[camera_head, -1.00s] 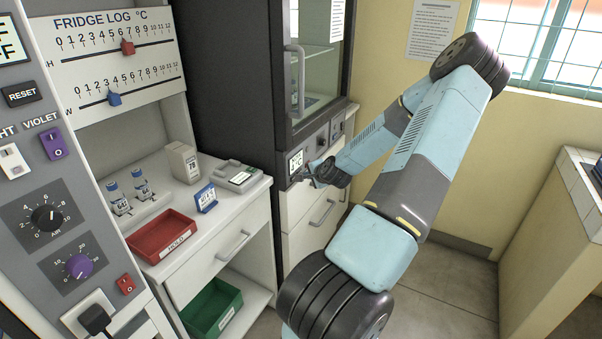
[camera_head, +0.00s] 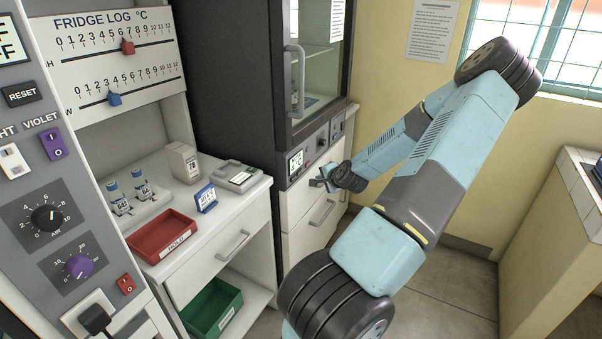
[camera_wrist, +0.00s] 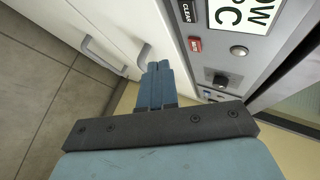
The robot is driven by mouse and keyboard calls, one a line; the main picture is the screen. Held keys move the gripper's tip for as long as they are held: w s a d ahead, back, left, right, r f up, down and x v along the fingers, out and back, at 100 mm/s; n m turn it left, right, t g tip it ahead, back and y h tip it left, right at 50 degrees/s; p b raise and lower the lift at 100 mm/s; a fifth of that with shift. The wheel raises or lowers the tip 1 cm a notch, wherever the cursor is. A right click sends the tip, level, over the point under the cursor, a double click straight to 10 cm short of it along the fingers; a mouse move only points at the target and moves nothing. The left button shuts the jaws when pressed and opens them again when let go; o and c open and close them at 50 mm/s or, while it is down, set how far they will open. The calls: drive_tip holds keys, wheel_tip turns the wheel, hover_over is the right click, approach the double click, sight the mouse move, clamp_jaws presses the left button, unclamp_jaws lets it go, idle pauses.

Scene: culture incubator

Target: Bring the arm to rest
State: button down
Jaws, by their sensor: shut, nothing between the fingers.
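My gripper (camera_head: 320,181) is in front of the lower part of the dark incubator cabinet (camera_head: 225,80), near its control panel (camera_head: 316,148). In the wrist view my gripper's two blue fingers (camera_wrist: 157,72) lie side by side, shut and empty. They point toward the white drawers and the panel edge, and I see no clear contact. My arm is bent, with its elbow raised at the upper right in the head view.
The glass door's handle (camera_head: 296,80) stands above the panel. A white drawer unit (camera_head: 313,222) lies below it. The left counter bears a red tray (camera_head: 162,237), vials (camera_head: 118,198) and a box (camera_head: 183,162). A green bin (camera_head: 212,309) is underneath. Floor at right is free.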

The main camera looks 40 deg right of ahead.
idle(0.8)
drive_tip(key=s+a+r+n+g, duration=0.1)
drive_tip(key=a+r+n+g, duration=0.2)
drive_tip(key=a+r+n, duration=0.55)
drive_tip(key=s+a+r+n+g, duration=0.2)
drive_tip(key=a+r+n+g, duration=0.15)
drive_tip(key=a+r, duration=0.95)
drive_tip(key=s+a+r+n+y, duration=0.1)
drive_tip(key=s+a+r+n, duration=0.2)
drive_tip(key=s+a+r, duration=0.4)
drive_tip(key=s+a+r+n+y, duration=0.1)
drive_tip(key=s+a+r+n, duration=0.3)
drive_tip(key=s+a+r, duration=0.3)
drive_tip(key=shift+s+a+t, duration=0.35)
drive_tip(key=shift+s+a, duration=1.55)
drive_tip(key=shift+s, duration=1.4)
